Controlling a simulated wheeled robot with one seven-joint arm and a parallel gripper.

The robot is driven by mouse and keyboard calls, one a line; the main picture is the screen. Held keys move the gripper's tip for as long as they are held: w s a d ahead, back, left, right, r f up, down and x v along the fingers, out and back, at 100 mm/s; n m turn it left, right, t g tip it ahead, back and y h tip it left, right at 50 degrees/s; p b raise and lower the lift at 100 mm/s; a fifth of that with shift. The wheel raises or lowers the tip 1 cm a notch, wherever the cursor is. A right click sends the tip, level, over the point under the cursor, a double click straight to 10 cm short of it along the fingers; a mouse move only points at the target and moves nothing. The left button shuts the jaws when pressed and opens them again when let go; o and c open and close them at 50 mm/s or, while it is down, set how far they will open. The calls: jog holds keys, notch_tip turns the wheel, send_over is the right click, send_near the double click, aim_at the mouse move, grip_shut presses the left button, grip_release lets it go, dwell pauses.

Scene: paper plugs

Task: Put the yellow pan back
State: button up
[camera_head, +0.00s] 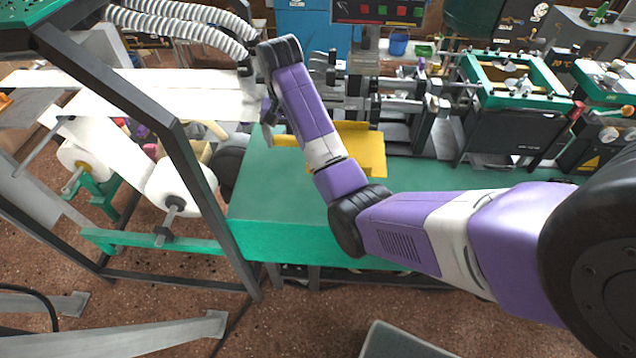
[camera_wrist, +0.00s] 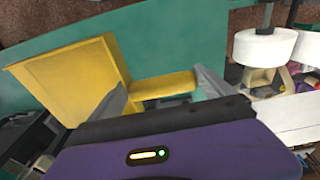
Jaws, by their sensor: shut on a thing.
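The yellow pan (camera_head: 365,150) is over the green machine top in the head view, partly hidden behind my purple arm. In the wrist view the pan (camera_wrist: 75,75) shows its broad yellow side at the left, and a narrower yellow part reaches right between my fingers. My gripper (camera_wrist: 162,86) is shut on this narrower part, with a grey finger at each end of it. In the head view my gripper (camera_head: 268,120) is at the pan's left end, mostly hidden by the wrist. Whether the pan touches the green top is unclear.
The green machine top (camera_head: 285,205) is bare in front of the pan. A dark frame post (camera_head: 190,160) and white paper rolls (camera_head: 182,187) stand at the left. Metal machine parts (camera_head: 400,105) stand close behind and right of the pan. Corrugated hoses (camera_head: 190,30) hang at the upper left.

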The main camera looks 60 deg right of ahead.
notch_tip(320, 180, down, 20)
jog(key=shift+r+b, duration=0.25)
jog(key=shift+b, duration=0.8)
jog(key=o, duration=0.9)
jog(key=shift+f, duration=0.15)
jog(key=shift+o, duration=0.8)
jog(key=shift+r, duration=0.2)
notch_tip(320, 180, up, 12)
jog(key=a, duration=0.1)
jog(key=shift+s+a+b, duration=0.2)
jog(key=shift+s+b, duration=0.1)
jog(key=shift+w+f, duration=0.1)
